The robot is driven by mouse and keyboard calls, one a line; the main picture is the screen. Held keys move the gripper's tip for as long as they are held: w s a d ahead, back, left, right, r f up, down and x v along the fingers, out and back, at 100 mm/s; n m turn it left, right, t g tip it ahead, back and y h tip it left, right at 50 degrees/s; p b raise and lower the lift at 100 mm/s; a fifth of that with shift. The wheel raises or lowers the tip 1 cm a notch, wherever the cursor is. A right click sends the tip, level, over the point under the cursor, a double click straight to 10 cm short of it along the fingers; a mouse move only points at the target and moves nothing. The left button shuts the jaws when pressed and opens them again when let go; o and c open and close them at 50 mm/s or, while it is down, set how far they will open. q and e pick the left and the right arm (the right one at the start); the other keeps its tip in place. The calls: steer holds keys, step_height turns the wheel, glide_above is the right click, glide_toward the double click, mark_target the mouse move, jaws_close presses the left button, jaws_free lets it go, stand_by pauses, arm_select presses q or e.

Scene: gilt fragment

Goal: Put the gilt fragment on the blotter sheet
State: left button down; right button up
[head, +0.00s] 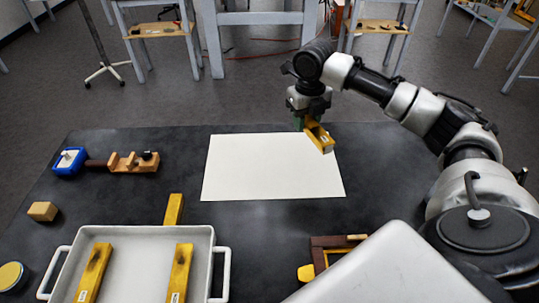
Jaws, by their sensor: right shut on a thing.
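The blotter sheet (262,170) is a cream white rectangle lying flat on the dark table. My right gripper (312,122) is shut on a gilt fragment (320,138), a short gold bar with a pale end face. The gripper holds it over the far right corner area of the sheet. I cannot tell how high the fragment is above the sheet. The gripper hides part of the fragment's far end. My left gripper is not in view.
A white tray (220,270) at the front left holds two gold bars; another gold bar (174,209) lies by its far rim. A blue container (70,161), wooden holder (133,162), small block (42,211) and dark frame (318,258) stand around the sheet, which is otherwise bare.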

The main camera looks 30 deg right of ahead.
steer(key=p, duration=0.1)
glide_above(266, 154)
step_height(266, 154, down, 6)
steer(key=shift+d+r, duration=0.15)
steer(key=shift+f, duration=0.45)
steer(key=shift+f+p, duration=0.3)
steer(key=shift+f, duration=1.4)
steer(key=shift+f, duration=0.1)
steer(key=o, duration=0.9)
step_height(266, 154, up, 12)
steer(key=shift+r+b, duration=0.15)
steer(key=shift+b, duration=0.4)
